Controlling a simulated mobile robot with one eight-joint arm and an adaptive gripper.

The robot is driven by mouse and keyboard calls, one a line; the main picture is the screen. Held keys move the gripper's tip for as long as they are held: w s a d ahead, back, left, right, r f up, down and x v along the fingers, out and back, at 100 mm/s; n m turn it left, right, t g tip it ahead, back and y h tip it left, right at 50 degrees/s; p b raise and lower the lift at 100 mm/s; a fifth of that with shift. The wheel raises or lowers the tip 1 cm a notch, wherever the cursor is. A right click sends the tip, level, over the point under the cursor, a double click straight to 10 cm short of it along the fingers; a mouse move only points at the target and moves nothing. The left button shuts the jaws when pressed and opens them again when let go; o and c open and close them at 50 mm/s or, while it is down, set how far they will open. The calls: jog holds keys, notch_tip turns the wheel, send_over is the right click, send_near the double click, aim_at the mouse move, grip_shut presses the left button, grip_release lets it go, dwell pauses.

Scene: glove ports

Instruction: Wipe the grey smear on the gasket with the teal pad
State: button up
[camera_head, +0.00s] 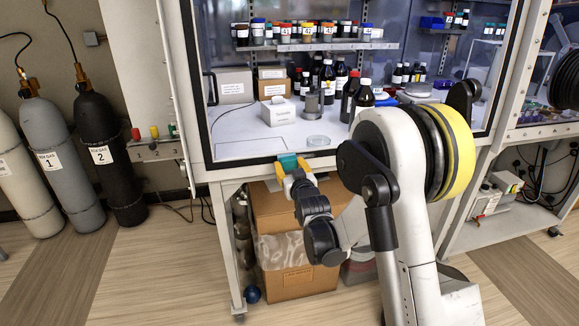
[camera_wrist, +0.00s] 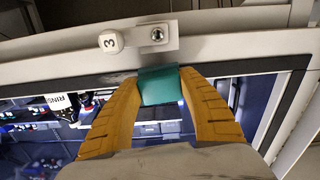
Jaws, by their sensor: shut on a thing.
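My gripper (camera_head: 295,178) has yellow fingers and is shut on the teal pad (camera_head: 288,163). It is at the lower front edge of the glass-fronted cabinet. In the wrist view my gripper (camera_wrist: 158,78) holds the teal pad (camera_wrist: 162,90) between its fingertips. The pad's far end overlaps the dark gasket (camera_wrist: 50,88) along the pale frame; whether it touches cannot be told. The gasket (camera_head: 235,163) also borders the window in the head view. A faint grey patch (camera_wrist: 118,77) shows on the gasket just left of the pad; it may be the smear, partly hidden by finger and pad.
Bottles (camera_head: 362,98) and boxes stand behind the window. Cardboard boxes (camera_head: 285,215) are under the cabinet. Gas cylinders (camera_head: 105,150) stand at left.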

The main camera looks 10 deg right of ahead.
aim_at(305, 156)
jog(key=shift+w, duration=0.65)
jog(key=shift+d, duration=0.1)
jog(key=shift+s+d, duration=0.1)
jog(key=shift+d, duration=5.1)
jog(key=shift+w+a, duration=0.2)
jog(key=shift+a, duration=1.75)
jog(key=shift+s+a, duration=0.15)
jog(key=shift+a, duration=3.25)
jog(key=shift+s, duration=0.1)
jog(key=shift+s+r, duration=0.2)
jog(key=shift+s, duration=2.7)
jog(key=shift+s, duration=0.1)
